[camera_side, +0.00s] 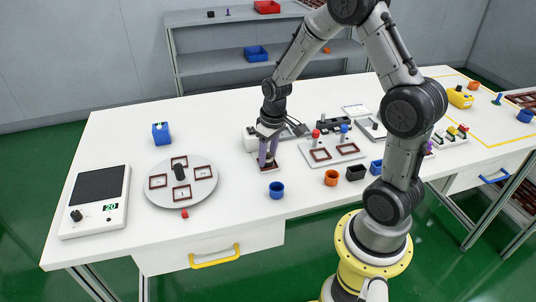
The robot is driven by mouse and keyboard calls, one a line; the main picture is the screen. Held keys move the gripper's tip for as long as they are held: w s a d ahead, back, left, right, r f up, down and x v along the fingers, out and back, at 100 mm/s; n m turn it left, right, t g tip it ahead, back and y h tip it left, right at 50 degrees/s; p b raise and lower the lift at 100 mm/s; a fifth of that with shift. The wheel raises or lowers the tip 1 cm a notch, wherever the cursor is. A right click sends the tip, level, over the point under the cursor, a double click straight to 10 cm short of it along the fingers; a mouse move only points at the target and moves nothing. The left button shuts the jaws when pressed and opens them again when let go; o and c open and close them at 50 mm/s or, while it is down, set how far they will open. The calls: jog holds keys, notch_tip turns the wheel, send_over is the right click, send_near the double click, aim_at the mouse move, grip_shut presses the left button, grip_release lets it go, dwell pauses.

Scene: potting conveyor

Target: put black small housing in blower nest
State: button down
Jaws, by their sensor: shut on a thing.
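My gripper (267,156) points down over the brown-framed nest (261,168) beside a white unit (249,139), left of the middle of the table. Its purple-grey fingers are shut on a small dark thing, which I take to be the black small housing. The fingers hide most of it. The fingertips are low, at or just above the nest. I cannot tell whether the housing touches the nest floor.
A blue cup (276,190), an orange cup (331,178) and a black bin (355,173) stand in front. A round turntable (205,198) with brown frames is left. A two-frame fixture (345,158) with red and blue knobs is right.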

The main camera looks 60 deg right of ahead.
aim_at(272, 159)
jog(key=shift+s+f, duration=0.1)
jog(key=shift+f, duration=0.5)
jog(key=shift+c, duration=1.4)
grip_release()
jog(key=s+a+r+n+t, duration=0.1)
jog(key=a+r, duration=0.1)
jog(key=r, duration=0.8)
jog(key=s+a+r+t, duration=0.1)
jog(key=a+r, duration=0.2)
jog(key=r, duration=0.7)
jog(key=s+a+t, duration=0.1)
jog(key=s+a, duration=0.3)
jog(key=s, duration=0.3)
jog(key=s+a+r+n+t, duration=0.1)
jog(key=s+a, duration=0.3)
jog(key=s, duration=0.4)
jog(key=shift+s, duration=0.25)
